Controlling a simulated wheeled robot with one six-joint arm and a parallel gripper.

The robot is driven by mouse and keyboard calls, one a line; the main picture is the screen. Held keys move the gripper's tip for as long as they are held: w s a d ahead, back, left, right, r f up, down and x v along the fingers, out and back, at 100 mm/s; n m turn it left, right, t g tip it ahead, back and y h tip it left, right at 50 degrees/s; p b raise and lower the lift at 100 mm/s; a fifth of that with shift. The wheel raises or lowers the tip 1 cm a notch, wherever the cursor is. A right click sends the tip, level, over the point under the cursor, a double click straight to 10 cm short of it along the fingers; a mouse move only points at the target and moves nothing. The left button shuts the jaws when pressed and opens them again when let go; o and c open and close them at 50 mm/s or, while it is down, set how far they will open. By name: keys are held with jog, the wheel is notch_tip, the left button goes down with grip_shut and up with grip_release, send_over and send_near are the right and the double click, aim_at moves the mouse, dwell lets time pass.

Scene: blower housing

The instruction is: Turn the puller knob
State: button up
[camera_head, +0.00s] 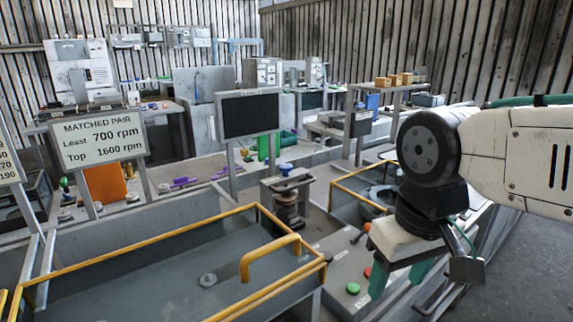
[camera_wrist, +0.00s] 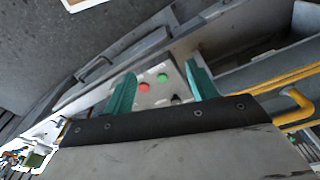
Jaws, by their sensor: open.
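A press-like device (camera_head: 287,205) with a dark stacked body stands at the middle of the bench, with a small blue knob (camera_head: 286,169) on top. It may be the puller; I cannot tell for certain. My gripper (camera_head: 400,277) is open and empty at the right, pointing down, in front of and to the right of this device and apart from it. In the wrist view, the teal fingers of my gripper (camera_wrist: 160,75) spread on either side of a grey control panel. The blue knob is not visible in the wrist view.
The grey panel holds a green button (camera_head: 353,288), a red button (camera_head: 367,271) and a dark lever (camera_head: 358,236). A yellow-railed bin (camera_head: 165,255) fills the front left. A dark screen (camera_head: 250,115) stands behind. A sign (camera_head: 100,138) reads "MATCHED PAIR".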

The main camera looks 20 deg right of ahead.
jog(key=w+r+n+g, duration=0.2)
jog(key=w+r+n, duration=0.1)
jog(key=w, duration=1.4)
jog(key=r+n, duration=0.1)
jog(key=n, duration=0.7)
send_over(286, 165)
jog(key=s, duration=0.7)
jog(key=shift+w+d+r, duration=0.1)
jog(key=w+n, duration=0.1)
jog(key=w, duration=0.1)
jog(key=w+r+n, duration=0.1)
jog(key=w, duration=0.1)
jog(key=w+n, duration=0.1)
jog(key=shift+w+r+n, duration=0.3)
jog(key=shift+w, duration=0.1)
jog(key=r+n, duration=0.1)
jog(key=w+r+n+t, duration=0.1)
jog(key=r, duration=0.1)
jog(key=shift+a+n, duration=0.2)
jog(key=shift+n, duration=0.1)
jog(key=shift+s+f+n, duration=0.1)
jog(key=shift+n, duration=0.6)
jog(key=shift+f, duration=0.35)
notch_tip(286, 165, down, 7)
jog(key=c, duration=1)
